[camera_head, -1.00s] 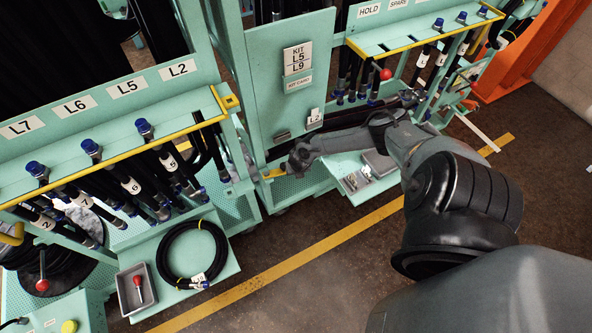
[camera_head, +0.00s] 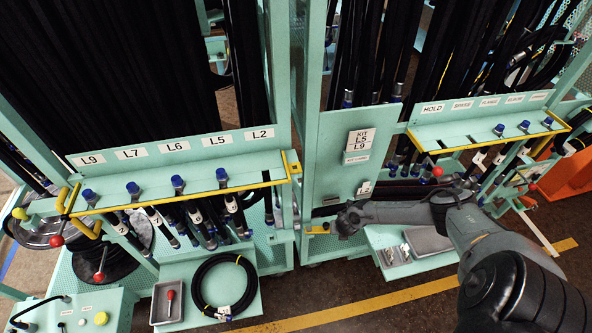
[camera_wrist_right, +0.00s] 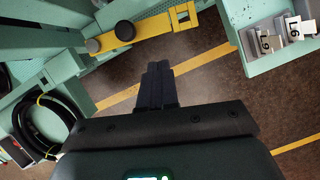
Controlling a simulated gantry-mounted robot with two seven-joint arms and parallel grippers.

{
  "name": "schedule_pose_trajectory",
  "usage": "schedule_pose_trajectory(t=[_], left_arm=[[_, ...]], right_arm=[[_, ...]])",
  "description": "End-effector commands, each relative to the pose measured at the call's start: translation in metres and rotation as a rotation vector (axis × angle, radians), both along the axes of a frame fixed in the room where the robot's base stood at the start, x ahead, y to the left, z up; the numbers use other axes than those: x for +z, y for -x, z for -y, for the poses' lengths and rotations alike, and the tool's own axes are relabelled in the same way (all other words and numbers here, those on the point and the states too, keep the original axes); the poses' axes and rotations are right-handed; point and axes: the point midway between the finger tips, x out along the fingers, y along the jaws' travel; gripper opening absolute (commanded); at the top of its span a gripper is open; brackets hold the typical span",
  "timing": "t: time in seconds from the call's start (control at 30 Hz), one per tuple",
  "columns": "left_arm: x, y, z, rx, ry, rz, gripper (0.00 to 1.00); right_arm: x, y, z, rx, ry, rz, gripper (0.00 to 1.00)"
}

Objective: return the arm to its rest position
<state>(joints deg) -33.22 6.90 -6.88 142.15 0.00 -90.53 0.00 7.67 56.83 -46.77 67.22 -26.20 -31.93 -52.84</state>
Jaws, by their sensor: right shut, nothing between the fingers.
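My right arm (camera_head: 400,212) comes in from the right in the head view and reaches left, in front of the kit panel. Its gripper (camera_head: 340,228) is small and dark there, close to a yellow bar at the panel's foot. In the right wrist view the two dark fingers (camera_wrist_right: 158,72) lie together with nothing between them. They point toward the floor and a yellow latch bar (camera_wrist_right: 150,27) with dark knobs, and look apart from it. My left gripper is not in view.
Racks of hoses with a labelled shelf (camera_head: 175,165) and a second shelf (camera_head: 480,130) flank the kit panel (camera_head: 345,150). A coiled hose (camera_head: 196,285) and a grey tray (camera_head: 154,308) lie low on the left. Metal tags (camera_wrist_right: 262,42) sit on a platform right of the fingers.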

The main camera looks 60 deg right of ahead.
Motion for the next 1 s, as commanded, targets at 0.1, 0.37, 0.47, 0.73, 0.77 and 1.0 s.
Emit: schedule_pose_trajectory(t=[0.1, 0.37, 0.47, 0.73, 0.77, 1.0], left_arm=[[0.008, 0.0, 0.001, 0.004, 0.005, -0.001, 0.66], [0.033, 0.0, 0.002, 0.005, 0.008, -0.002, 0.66], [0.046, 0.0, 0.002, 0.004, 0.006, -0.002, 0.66], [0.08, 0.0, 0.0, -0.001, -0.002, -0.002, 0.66], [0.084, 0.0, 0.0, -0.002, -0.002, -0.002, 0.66], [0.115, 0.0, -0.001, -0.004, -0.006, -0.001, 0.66]], right_arm=[[-0.001, 0.016, -0.004, 0.001, -0.005, -0.025, 0.0], [-0.032, 0.08, -0.102, -0.002, -0.158, -0.102, 0.0], [-0.032, 0.094, -0.175, -0.006, -0.274, -0.09, 0.0], [0.044, 0.096, -0.366, -0.191, -0.556, 0.03, 0.0], [0.06, 0.093, -0.383, -0.237, -0.584, 0.049, 0.0], [0.221, 0.054, -0.434, -0.823, -0.752, 0.229, 0.0]])
